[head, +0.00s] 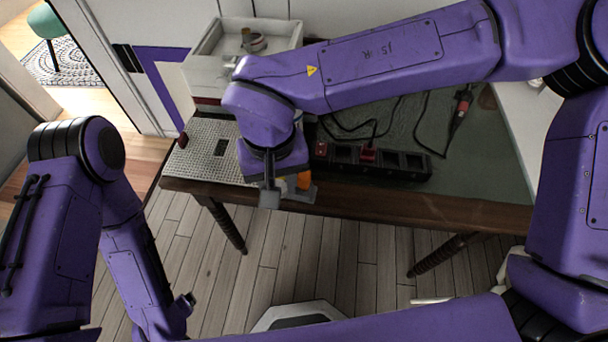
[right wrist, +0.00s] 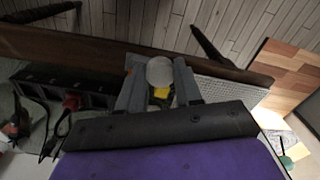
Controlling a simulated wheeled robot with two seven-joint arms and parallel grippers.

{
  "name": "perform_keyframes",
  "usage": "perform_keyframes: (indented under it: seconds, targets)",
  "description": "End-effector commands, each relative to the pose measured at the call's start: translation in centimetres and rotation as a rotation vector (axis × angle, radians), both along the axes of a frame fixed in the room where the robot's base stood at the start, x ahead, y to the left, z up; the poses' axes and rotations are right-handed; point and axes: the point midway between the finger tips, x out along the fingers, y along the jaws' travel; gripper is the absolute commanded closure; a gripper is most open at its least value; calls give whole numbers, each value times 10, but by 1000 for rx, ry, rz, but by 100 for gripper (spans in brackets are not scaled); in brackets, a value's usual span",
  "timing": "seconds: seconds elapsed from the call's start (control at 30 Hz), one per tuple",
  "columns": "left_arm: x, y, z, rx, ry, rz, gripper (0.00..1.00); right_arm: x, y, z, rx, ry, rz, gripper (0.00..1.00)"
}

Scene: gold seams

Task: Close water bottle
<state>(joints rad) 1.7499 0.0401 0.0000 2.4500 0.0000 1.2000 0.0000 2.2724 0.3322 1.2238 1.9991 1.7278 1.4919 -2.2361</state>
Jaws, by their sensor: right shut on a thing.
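My right gripper (head: 287,192) reaches across the table to its front edge, beside the silver perforated plate. In the right wrist view its two grey fingers (right wrist: 159,72) stand on either side of a pale grey round piece (right wrist: 160,70), with a yellow part (right wrist: 161,92) just below it. An orange part (head: 304,180) shows beside the fingers in the head view. These look like parts of the water bottle, but the gripper hides most of it. I cannot tell whether the lid is seated.
The wooden-edged table (head: 400,208) holds a black power strip (head: 375,160) with a red plug (head: 368,152) and loose cables. A white tray (head: 225,42) stands at the back left. The perforated plate (head: 200,162) covers the left end. Open plank floor lies in front.

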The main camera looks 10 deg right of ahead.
Motion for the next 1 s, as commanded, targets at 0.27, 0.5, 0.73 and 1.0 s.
perform_keyframes:
  seconds: [0.27, 0.5, 0.73, 1.0]
  targets:
    - [0, 0, 0, 0, 0, 0, 9, -5, 14, 6, 0, 1, -1, 93]
    - [0, 0, 0, 0, 0, 0, 9, -5, 13, 6, 0, 1, -1, 93]
    - [0, 0, 0, 0, 0, 0, 10, 23, -4, 7, 10, -4, -22, 93]
    - [0, 0, 0, 0, 0, 0, 10, 120, -103, -1, 18, -13, -85, 93]
